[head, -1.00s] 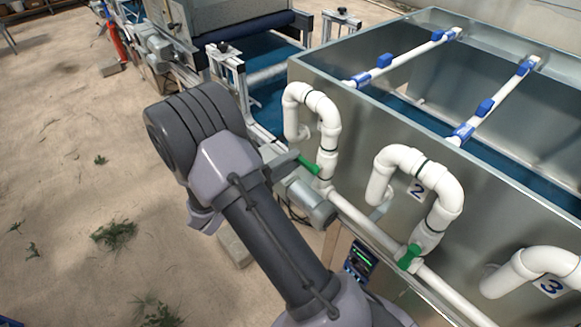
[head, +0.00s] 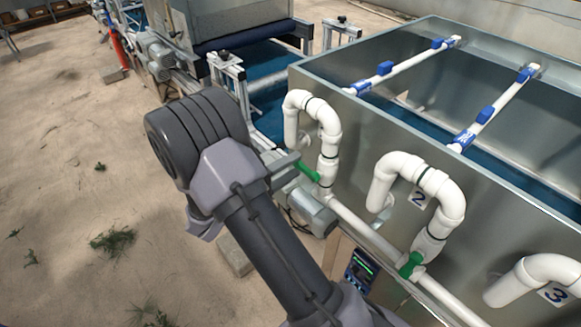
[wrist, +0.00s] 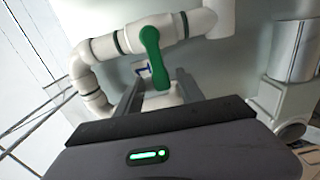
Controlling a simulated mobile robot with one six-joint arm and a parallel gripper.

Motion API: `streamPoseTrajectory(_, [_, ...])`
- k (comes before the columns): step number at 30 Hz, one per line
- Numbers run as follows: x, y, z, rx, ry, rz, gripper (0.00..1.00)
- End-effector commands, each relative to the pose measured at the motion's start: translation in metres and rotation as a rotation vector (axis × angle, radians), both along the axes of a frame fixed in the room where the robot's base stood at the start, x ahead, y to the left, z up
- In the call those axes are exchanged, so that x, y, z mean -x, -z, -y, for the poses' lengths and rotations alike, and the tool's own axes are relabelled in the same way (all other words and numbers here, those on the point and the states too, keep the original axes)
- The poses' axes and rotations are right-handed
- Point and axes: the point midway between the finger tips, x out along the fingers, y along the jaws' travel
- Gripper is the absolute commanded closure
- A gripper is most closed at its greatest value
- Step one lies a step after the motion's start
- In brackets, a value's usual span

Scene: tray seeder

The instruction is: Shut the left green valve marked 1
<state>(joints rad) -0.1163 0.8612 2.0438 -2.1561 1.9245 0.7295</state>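The left green valve handle (head: 307,172) sits on the leftmost white pipe loop, low on the side of the metal tank. In the wrist view the green handle (wrist: 151,58) hangs down from a green collar on the white pipe, its lower end between my fingers. My gripper (wrist: 158,88) is open, one finger on each side of the handle. Whether either finger touches it I cannot tell. A small label with a blue mark (wrist: 142,69) shows behind, partly hidden. In the head view my gripper (head: 287,162) reaches the handle from the left, mostly hidden by my arm.
A second green valve (head: 411,264) is on the pipe near label 2 (head: 419,198). Label 3 (head: 554,294) is by the pipe at the right. The metal tank (head: 350,130) rises behind the pipes. A motor (head: 312,213) and control panel (head: 361,268) sit below.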

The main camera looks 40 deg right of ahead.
Motion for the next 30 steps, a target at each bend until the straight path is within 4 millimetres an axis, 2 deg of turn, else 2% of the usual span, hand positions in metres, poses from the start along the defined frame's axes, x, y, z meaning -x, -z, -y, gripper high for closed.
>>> streamPoseTrajectory(5, [0.0, 0.0, -0.001, 0.0, -0.001, -0.002, 0.55])
streamPoseTrajectory(8, [0.0, 0.0, -0.011, 0.0, -0.004, -0.002, 0.55])
streamPoseTrajectory(11, [0.002, -0.001, -0.034, -0.001, -0.007, -0.004, 0.55])
streamPoseTrajectory(18, [0.008, -0.002, -0.116, 0.0, -0.007, 0.0, 0.55])
streamPoseTrajectory(21, [0.01, -0.001, -0.143, 0.0, -0.004, 0.0, 0.55])
streamPoseTrajectory(25, [0.013, -0.001, -0.165, 0.0, -0.002, -0.001, 0.55])
streamPoseTrajectory(30, [0.014, 0.0, -0.174, 0.0, 0.0, -0.001, 0.55])
